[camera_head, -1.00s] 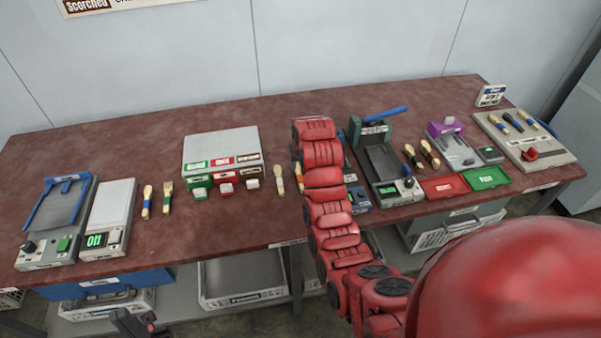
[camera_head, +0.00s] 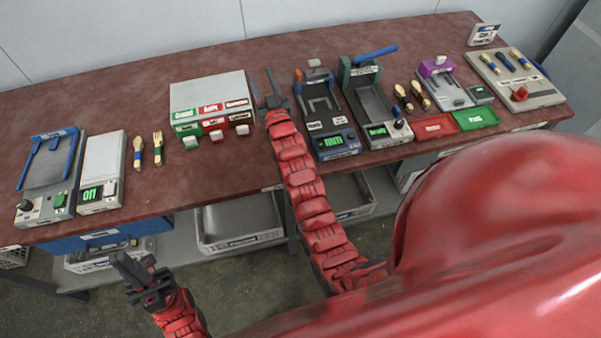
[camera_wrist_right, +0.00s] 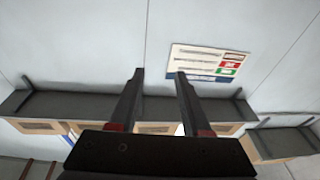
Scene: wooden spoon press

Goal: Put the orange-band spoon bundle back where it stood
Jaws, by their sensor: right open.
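No band that I can clearly tell as orange shows now. Two small pale bundles, one with a blue band (camera_head: 138,150) and one fork-like (camera_head: 158,148), lie on the table right of the left scale. My right gripper (camera_head: 264,76) is open and empty, over the table just right of the grey box; its fingers also show apart in the right wrist view (camera_wrist_right: 160,73). My right forearm covers the table strip between the box and the blue-fronted press. My left gripper (camera_head: 132,264) is low, in front of the table; its jaw gap is unclear.
The grey box (camera_head: 207,92) with coloured labels stands left of my right gripper. The blue-fronted press (camera_head: 330,143) and green press (camera_head: 378,105) stand to its right. Dark-banded bundles (camera_head: 402,97) lie beyond them, and more lie on a far-right board (camera_head: 540,92). Bare tabletop (camera_head: 80,105) lies left.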

